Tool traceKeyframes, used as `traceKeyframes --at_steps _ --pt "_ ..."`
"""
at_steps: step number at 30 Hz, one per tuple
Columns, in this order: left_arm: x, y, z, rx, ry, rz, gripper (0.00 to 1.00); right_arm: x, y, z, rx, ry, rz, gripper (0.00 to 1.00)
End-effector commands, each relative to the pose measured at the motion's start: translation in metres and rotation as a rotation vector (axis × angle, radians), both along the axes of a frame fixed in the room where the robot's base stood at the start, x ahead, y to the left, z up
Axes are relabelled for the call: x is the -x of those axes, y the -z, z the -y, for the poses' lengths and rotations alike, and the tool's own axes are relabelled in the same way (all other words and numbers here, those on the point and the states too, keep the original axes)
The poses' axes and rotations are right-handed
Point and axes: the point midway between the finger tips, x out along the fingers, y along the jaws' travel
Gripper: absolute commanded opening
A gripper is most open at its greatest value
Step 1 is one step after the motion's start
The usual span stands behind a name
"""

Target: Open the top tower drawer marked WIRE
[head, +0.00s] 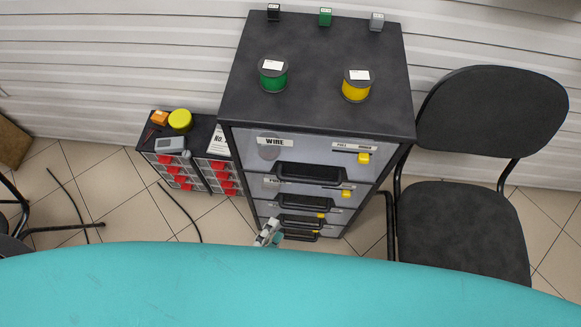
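The dark tower (316,105) stands in the middle with its light grey drawer fronts towards me. The top drawer (320,152) carries a white label reading WIRE (275,142) at its upper left. It looks shut, flush with the tower. A black handle (311,174) runs along its lower part, and a yellow tab (364,158) sits at its right under another small label. My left gripper (271,233) shows small and partly hidden in front of the lowest drawers, below and apart from the WIRE drawer. Its finger state is too small to tell. My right gripper is not in view.
A green spool (273,76) and a yellow spool (357,87) stand on the tower top, with small blocks along its back edge. A black chair (460,220) stands close on the right. A small cabinet with red-handled drawers (180,172) stands on the left.

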Motion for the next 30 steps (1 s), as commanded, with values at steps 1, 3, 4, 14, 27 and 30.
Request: traceKeyframes --at_steps 1,3,4,14,27,30 --pt "0.000 0.003 0.002 0.010 -0.001 0.000 0.40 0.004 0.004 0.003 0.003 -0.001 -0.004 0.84" --pt "-0.004 0.002 0.004 0.014 -0.003 0.003 0.40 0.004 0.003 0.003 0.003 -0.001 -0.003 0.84" --pt "-0.006 0.002 0.005 0.014 -0.003 0.004 0.40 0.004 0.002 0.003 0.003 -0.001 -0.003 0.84" --pt "-0.065 0.012 0.029 0.012 -0.004 0.006 0.40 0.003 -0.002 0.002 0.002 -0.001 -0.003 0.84" --pt "-0.142 0.029 0.061 0.009 -0.002 0.003 0.40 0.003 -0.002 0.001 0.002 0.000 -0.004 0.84" --pt "-0.150 0.031 0.065 0.010 -0.003 0.002 0.40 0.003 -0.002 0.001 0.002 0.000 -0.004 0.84"
